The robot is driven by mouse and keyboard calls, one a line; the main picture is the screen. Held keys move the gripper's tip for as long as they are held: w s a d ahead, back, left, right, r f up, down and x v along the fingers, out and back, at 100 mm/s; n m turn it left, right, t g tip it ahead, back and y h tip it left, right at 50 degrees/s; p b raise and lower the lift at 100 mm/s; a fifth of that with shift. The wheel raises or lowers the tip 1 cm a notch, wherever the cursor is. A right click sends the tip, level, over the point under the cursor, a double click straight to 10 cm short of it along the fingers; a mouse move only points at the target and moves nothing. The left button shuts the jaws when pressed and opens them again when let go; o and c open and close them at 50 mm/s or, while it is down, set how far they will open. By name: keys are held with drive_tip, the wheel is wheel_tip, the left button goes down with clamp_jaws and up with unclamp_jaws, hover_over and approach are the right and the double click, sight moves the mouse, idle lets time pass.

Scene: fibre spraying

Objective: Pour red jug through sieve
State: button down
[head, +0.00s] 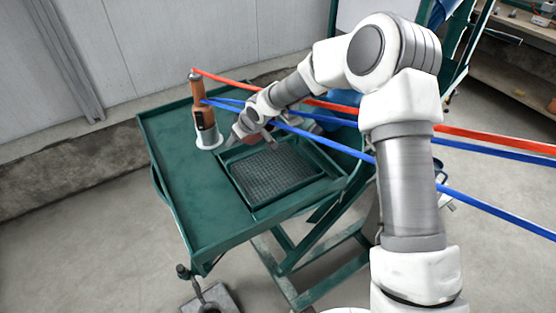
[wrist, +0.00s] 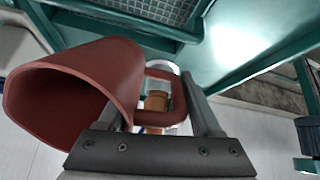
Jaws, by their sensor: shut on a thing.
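The red jug (wrist: 85,85) fills the left of the wrist view, its wide mouth facing left and its handle (wrist: 158,73) on the right. My gripper (wrist: 160,112) is shut on the jug's handle. The sieve is a dark mesh panel in a green frame (head: 231,178), set in the green table (head: 200,222). Part of its mesh also shows at the top of the wrist view (wrist: 150,8). I cannot tell whether anything is in the jug.
An orange-brown tool (head: 204,113) with a black part stands on a white base (head: 209,138) at the table's back left. A red hose (head: 235,82) and blue hoses (head: 340,147) stretch across the table past my arm. The table's front left is clear.

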drive_tip(key=shift+w+a+r+p, duration=0.1)
drive_tip(key=shift+a+r+p, duration=0.1)
drive_tip(key=shift+r+p, duration=0.2)
drive_tip(key=shift+w+a+r+g+h, duration=0.1)
drive_tip(key=shift+w+a+g+h, duration=0.2)
drive_tip(key=shift+g+h, duration=0.25)
drive_tip(key=shift+w+a+g+h, duration=0.2)
drive_tip(key=shift+a+g+h, duration=0.1)
drive_tip(key=shift+g+h, duration=0.2)
drive_tip(key=shift+w+a+f+g+h, duration=0.2)
drive_tip(key=shift+g+h, duration=0.4)
drive_tip(key=shift+w+a+f+g+h, duration=0.15)
drive_tip(key=shift+w+a+g+h, duration=0.05)
drive_tip(key=shift+g+h, duration=0.35)
drive_tip(key=shift+w, duration=0.1)
drive_tip(key=shift+r+g+h, duration=0.1)
drive_tip(key=shift+g+h, duration=0.2)
drive_tip(key=shift+g, duration=0.1)
